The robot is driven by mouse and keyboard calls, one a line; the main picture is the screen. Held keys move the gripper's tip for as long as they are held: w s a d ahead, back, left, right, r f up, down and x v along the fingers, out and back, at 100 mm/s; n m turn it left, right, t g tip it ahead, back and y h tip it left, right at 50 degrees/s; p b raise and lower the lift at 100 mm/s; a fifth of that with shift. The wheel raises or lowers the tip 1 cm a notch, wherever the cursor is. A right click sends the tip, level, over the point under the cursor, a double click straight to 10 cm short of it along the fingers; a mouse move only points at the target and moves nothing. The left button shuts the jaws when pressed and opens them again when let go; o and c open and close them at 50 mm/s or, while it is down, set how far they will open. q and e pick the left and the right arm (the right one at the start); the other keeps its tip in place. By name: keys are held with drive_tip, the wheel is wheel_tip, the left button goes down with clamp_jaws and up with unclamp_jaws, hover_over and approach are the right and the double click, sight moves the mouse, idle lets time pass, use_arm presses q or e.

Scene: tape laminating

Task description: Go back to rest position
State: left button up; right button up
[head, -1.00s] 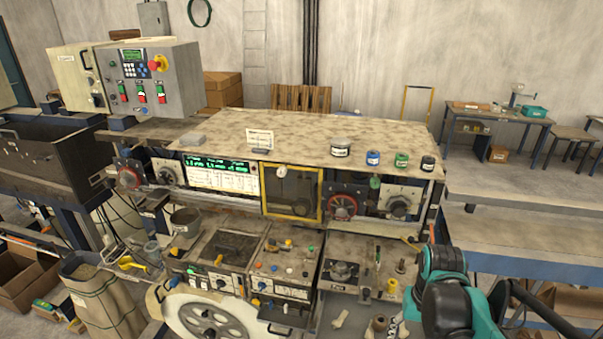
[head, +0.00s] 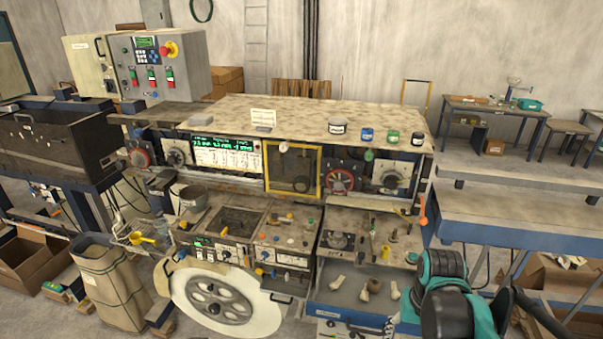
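The laminating machine (head: 290,115) stands in the middle of the head view, with a worn, stained top. Its green-lit display panel (head: 225,152) and yellow-framed window (head: 292,168) face me. A large white reel with a grey hub (head: 222,300) sits low at the front. My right arm, teal and black, shows at the lower right in front of the machine's right end. Its gripper cannot be made out. My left arm and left gripper are outside the view.
A control box with a red button (head: 160,65) stands at the left. Several small jars, one blue (head: 367,135), stand on the machine top. A blue-framed bench (head: 510,220) is at the right. A paper sack (head: 108,285) and cardboard box (head: 35,262) are on the floor at left.

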drive_tip(key=s+a+f+n+t+b, duration=0.1)
drive_tip(key=s+a+f+t+b, duration=0.1)
drive_tip(key=f+b, duration=0.8)
drive_tip(key=s+a+f+n+t+b, duration=0.1)
drive_tip(key=s+a+f+t+b, duration=0.2)
drive_tip(key=f+b, duration=0.8)
drive_tip(key=shift+a+f+t+b, duration=0.25)
drive_tip(key=shift+a+t+b, duration=0.35)
drive_tip(key=shift+t+b, duration=0.1)
